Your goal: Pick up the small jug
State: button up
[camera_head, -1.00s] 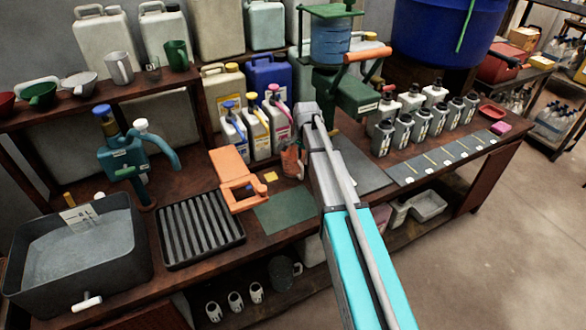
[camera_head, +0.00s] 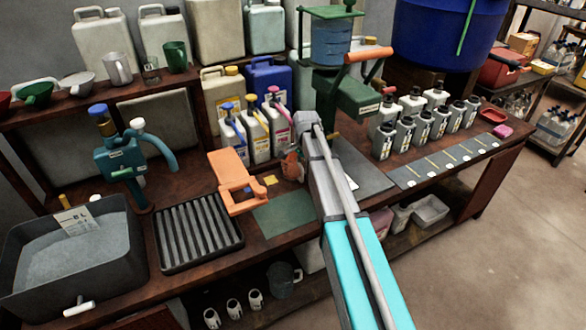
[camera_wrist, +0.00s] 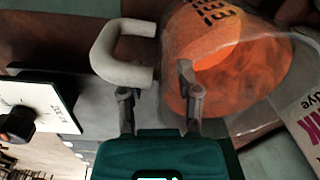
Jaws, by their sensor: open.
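The small jug looks like the clear vessel (camera_wrist: 235,85) with orange contents and dark marks, filling the upper right of the wrist view. Its pale loop handle (camera_wrist: 113,48) points left. In the head view the jug (camera_head: 291,168) shows orange on the bench, partly hidden by my arm. My gripper (camera_wrist: 157,88) is open. Its right finger overlaps the jug's near side in the picture; its left finger is just below the handle. The lower end of the handle shows between the fingers. I cannot tell whether either finger touches.
Labelled bottles (camera_head: 256,135) stand close behind the jug. An orange clamp-like device (camera_head: 232,182) and green mat (camera_head: 283,213) lie to its left and front. A green press (camera_head: 345,95) stands behind my arm. Grey bottles (camera_head: 422,128) line the bench at right.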

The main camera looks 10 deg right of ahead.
grip_shut()
jog(key=shift+r, duration=0.15)
dwell(0.4)
notch_tip(320, 180, up, 3)
jog(key=p, duration=0.3)
jog(key=shift+f, duration=0.2)
jog(key=s+d+r+p, duration=0.1)
jog(key=s+r+p, duration=0.9)
jog(key=s, duration=0.4)
jog(key=shift+d, duration=0.4)
